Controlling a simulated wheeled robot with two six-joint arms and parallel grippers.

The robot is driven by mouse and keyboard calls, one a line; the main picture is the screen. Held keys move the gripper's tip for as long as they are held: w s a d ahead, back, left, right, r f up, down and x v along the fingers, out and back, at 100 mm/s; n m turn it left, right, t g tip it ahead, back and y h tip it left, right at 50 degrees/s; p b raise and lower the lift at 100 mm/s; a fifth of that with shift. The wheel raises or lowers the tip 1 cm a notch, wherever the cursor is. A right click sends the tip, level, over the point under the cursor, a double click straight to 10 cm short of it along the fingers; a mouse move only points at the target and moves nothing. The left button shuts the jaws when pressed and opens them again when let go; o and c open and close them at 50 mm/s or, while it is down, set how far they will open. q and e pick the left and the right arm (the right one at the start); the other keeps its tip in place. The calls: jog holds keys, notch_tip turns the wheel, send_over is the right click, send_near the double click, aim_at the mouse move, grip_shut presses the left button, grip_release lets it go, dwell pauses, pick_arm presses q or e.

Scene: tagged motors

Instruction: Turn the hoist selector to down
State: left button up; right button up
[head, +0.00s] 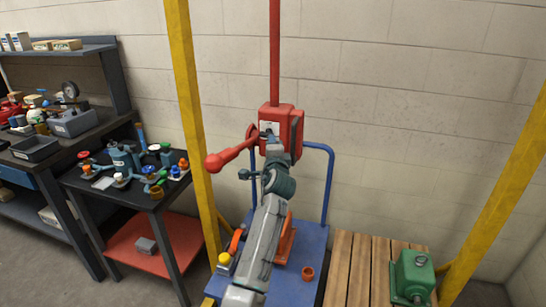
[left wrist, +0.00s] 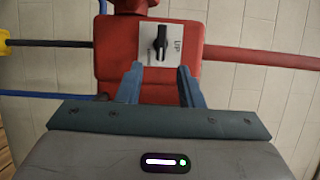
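The red hoist control box (head: 281,117) hangs on a red pole in the head view. In the left wrist view its face (left wrist: 112,62) carries a white plate (left wrist: 150,58) with a black selector knob (left wrist: 161,40). "UP" is printed sideways right of the knob; a label on the left is too faint to read. The knob's bar runs up and down in that picture. My left gripper (head: 271,138) is in front of the box. Its fingers (left wrist: 159,68) are apart, with nothing between them, just short of the knob. My right gripper is not in view.
A red lever with a ball end (head: 215,161) sticks out left of the box. A blue cart (head: 312,240) stands below, with a yellow post (head: 187,100) to the left. A wooden pallet (head: 350,270) bears a green motor (head: 413,275). A dark table (head: 110,190) holds several parts.

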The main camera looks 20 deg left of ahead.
pick_arm(q)
jog(key=shift+b+v, duration=0.35)
jog(key=shift+v, duration=1.95)
jog(key=s+f+n+g+h, duration=0.1)
jog(key=s+f+g+h, duration=0.2)
jog(key=f, duration=1.6)
jog(key=s+f+n+g+h, duration=0.15)
jog(key=s+f, duration=0.35)
jog(key=f, duration=1.4)
jog(key=s+a+f+n+g, duration=0.15)
jog(key=s+f+g, duration=0.25)
jog(key=s+f, duration=0.95)
jog(key=s+a+f+n+g+h, duration=0.1)
jog(key=s+a+f+n, duration=0.1)
jog(key=s+f, duration=0.7)
jog(key=s+a+f+n+g, duration=0.1)
jog(key=s+f+n+g, duration=0.1)
jog(key=s+f, duration=0.65)
jog(key=s+a+f+n+g, duration=0.1)
jog(key=s+a+f+n, duration=0.1)
jog(key=s, duration=0.8)
jog(key=s+a+f+n+g, duration=0.1)
jog(key=s+a+f+n, duration=0.1)
jog(key=s, duration=0.9)
jog(key=s+a+f+n+g, duration=0.1)
jog(key=s+f, duration=0.3)
jog(key=s, duration=0.6)
jog(key=shift+s+a+n+g, duration=0.15)
jog(key=shift+a+n+g, duration=0.25)
jog(key=shift+a+g, duration=0.25)
